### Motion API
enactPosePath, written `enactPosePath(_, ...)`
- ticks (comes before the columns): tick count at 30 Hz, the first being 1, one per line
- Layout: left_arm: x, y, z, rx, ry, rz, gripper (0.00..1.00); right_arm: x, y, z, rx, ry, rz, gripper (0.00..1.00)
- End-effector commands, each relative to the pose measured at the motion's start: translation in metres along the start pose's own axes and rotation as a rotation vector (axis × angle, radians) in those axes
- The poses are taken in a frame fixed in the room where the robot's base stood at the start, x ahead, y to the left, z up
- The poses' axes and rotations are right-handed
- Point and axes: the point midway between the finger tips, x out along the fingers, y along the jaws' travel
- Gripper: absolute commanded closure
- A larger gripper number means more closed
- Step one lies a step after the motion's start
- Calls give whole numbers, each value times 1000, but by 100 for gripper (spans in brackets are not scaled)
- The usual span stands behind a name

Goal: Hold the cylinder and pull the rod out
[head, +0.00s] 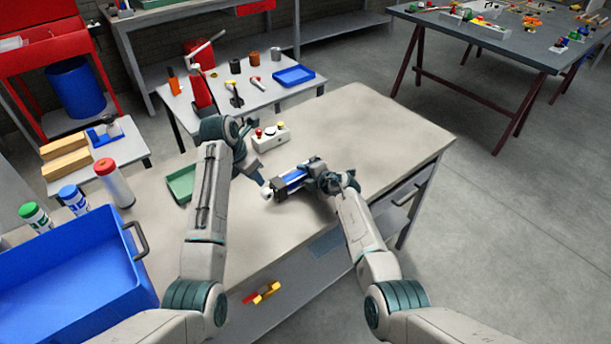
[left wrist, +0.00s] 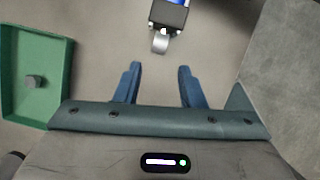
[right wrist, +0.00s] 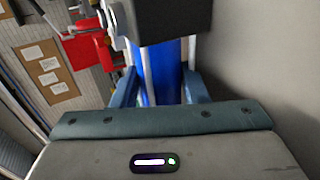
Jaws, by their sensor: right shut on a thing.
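The cylinder (head: 293,179) lies on the workbench, with a blue body and dark end blocks. Its blue body fills the space between the fingers in the right wrist view (right wrist: 163,80). My right gripper (head: 318,178) is shut on the body from the right. The rod's silvery end (head: 267,193) points left from the cylinder. In the left wrist view, the rod end (left wrist: 160,42) sticks out of the black end block (left wrist: 170,15). My left gripper (left wrist: 160,72) is open and empty, apart from the rod end, which lies ahead of its fingertips. Most of the rod is hidden.
A green tray (head: 182,186) lies left of my left gripper and holds a small grey piece (left wrist: 33,81). A white button box (head: 270,138) stands behind the cylinder. A blue bin (head: 75,265) is at the left. The bench's right part is clear.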

Motion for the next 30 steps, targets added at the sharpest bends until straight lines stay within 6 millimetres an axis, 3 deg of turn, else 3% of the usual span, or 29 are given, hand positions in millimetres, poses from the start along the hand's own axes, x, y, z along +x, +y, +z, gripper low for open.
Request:
enactPosePath(6,0,0,0,0,0,0,64,0,-1,0,0,0,-1,100)
enactPosePath(8,-1,1,0,4,-1,-1,55,0,-1,0,0,0,-1,100)
enactPosePath(17,-23,9,-10,179,-40,-50,55,0,-1,0,1,0,-1,100)
enactPosePath(23,-3,7,-10,185,-40,-54,55,0,-1,0,0,1,-1,100)
enactPosePath(30,43,4,-8,184,-39,-54,55,0,-1,0,0,0,-1,100)
